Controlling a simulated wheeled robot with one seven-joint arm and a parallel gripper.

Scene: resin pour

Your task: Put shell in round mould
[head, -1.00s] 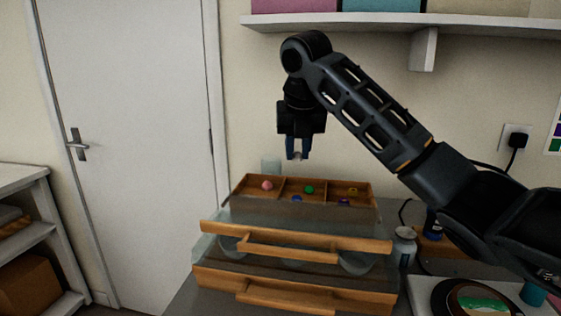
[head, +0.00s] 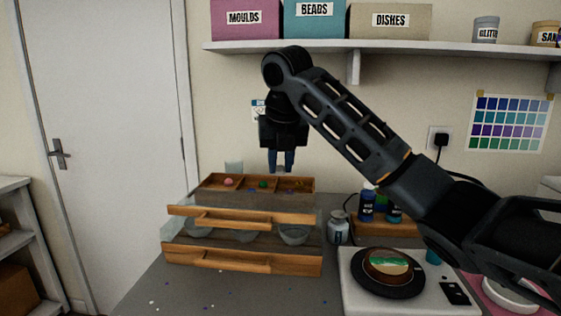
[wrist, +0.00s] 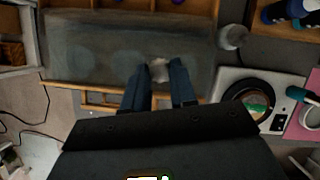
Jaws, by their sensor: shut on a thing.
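My gripper (head: 281,170) is shut on a small pale thing, which looks like the shell (wrist: 159,70), between its fingertips in the wrist view. It hangs above the set of open drawers, clear of them. In the head view the held thing is too small to make out well. A white round dish (head: 511,293), possibly the round mould, sits on a pink mat (head: 487,284) at the lower right, partly behind my arm. A dark round piece (head: 387,288) with a green and tan filling lies on a white scale (head: 355,297); I cannot tell whether this is the mould.
Wooden drawers (head: 245,263) stand open, the top one divided and holding small coloured pieces, a lower one holding bowls (head: 293,235). Bottles (head: 367,205) and a grey jar (head: 338,228) stand between drawers and scale. A shelf (head: 400,48) runs above.

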